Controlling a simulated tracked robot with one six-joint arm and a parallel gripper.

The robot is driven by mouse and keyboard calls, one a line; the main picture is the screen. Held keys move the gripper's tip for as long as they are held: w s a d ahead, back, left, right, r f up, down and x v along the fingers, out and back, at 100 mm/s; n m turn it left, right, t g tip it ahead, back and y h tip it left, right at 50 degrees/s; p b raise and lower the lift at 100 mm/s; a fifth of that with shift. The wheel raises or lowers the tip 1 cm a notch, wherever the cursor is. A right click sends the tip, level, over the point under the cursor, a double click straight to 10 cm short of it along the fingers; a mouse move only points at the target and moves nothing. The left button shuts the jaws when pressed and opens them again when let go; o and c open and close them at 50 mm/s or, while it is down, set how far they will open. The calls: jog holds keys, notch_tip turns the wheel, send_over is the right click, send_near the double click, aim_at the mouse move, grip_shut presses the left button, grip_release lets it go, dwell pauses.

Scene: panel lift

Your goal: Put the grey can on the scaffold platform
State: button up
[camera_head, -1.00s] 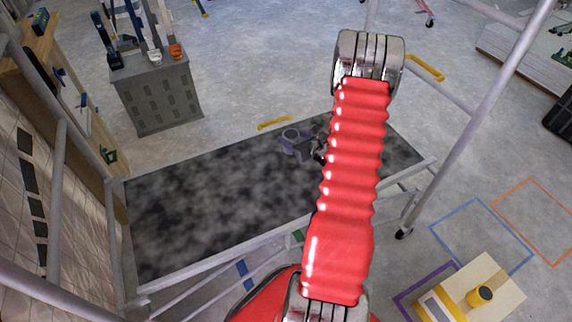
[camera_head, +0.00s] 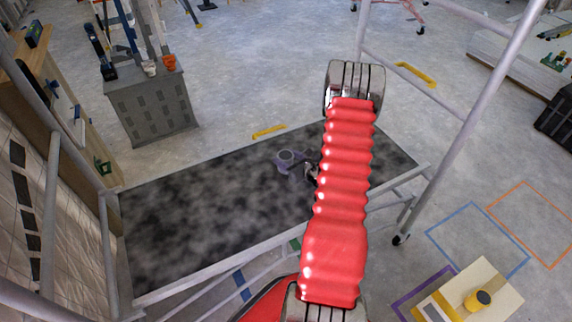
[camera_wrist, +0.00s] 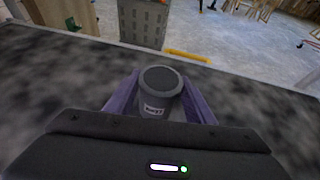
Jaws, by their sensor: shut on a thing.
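The grey can (camera_wrist: 160,92) stands upright between the purple fingers of my gripper (camera_wrist: 160,105) in the wrist view, with a pale label on its side. My gripper is shut on it. In the head view the can (camera_head: 289,156) and my gripper (camera_head: 290,165) show small, over the dark speckled scaffold platform (camera_head: 200,220). My red arm covers part of the platform's right side. I cannot tell whether the can's base touches the platform, as its lower part is hidden.
Pale scaffold rails and posts (camera_head: 470,125) surround the platform. A grey cabinet (camera_head: 152,108) with tools on top stands beyond its far edge. A yellow bar (camera_head: 269,132) lies on the floor there. The platform's left part is bare.

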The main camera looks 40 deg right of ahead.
jog(key=shift+f, duration=1.6)
jog(key=o, duration=1.2)
jog(key=shift+f, duration=0.1)
jog(key=v, duration=1.2)
